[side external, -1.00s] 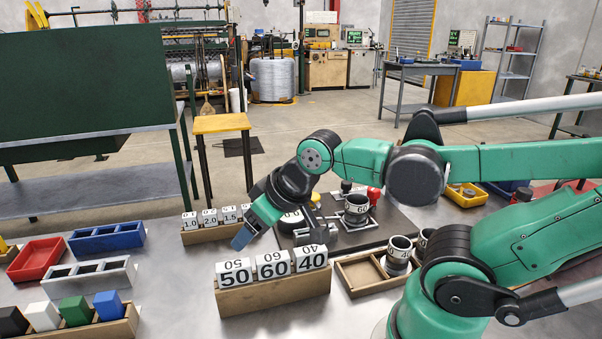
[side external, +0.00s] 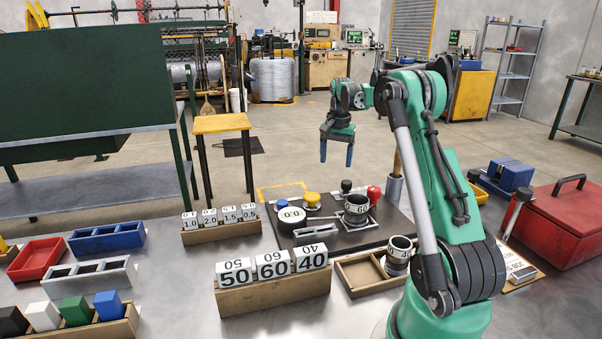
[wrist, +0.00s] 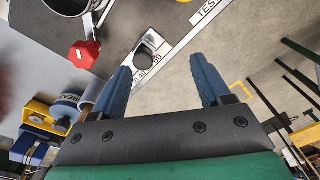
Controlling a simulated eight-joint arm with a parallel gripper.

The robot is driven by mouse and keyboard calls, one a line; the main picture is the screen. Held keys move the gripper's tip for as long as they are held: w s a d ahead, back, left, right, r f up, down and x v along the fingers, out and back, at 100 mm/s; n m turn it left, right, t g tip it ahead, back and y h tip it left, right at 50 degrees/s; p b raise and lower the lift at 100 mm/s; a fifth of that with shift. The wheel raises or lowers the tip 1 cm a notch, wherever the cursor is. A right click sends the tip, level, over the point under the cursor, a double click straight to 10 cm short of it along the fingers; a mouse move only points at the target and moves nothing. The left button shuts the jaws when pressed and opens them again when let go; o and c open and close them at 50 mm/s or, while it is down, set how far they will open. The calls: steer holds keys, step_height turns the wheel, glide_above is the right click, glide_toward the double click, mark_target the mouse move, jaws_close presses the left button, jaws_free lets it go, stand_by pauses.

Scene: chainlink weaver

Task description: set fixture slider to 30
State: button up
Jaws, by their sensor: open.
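The dark fixture board (side external: 380,228) lies on the metal table. A black slider knob (side external: 346,186) stands near its back edge. In the wrist view the black knob (wrist: 146,58) sits on a white scale strip (wrist: 172,45) with small printed numbers. Its exact reading is too small to tell. My gripper (side external: 336,153) is open and empty, pointing down above and behind the board's back edge. In the wrist view its two blue fingers (wrist: 160,68) are apart, and the knob appears beyond them, near the left fingertip. No contact shows.
A red knob (side external: 373,194), a ringed cup marked 60 (side external: 357,208), a yellow button (side external: 311,199) and a round dial (side external: 291,217) stand on the board near the slider. Number blocks (side external: 272,266) stand in front. A red toolbox (side external: 570,222) is at right.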

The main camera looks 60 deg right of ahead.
mark_target(347, 181)
steer(key=s+d+f, duration=0.1)
steer(key=s+d+m, duration=0.1)
steer(key=shift+s+d+f, duration=0.1)
steer(key=shift+d+f, duration=0.25)
steer(key=shift+f, duration=0.05)
steer(key=shift+s+d+f, duration=0.1)
steer(key=shift+f, duration=2.75)
jaws_close()
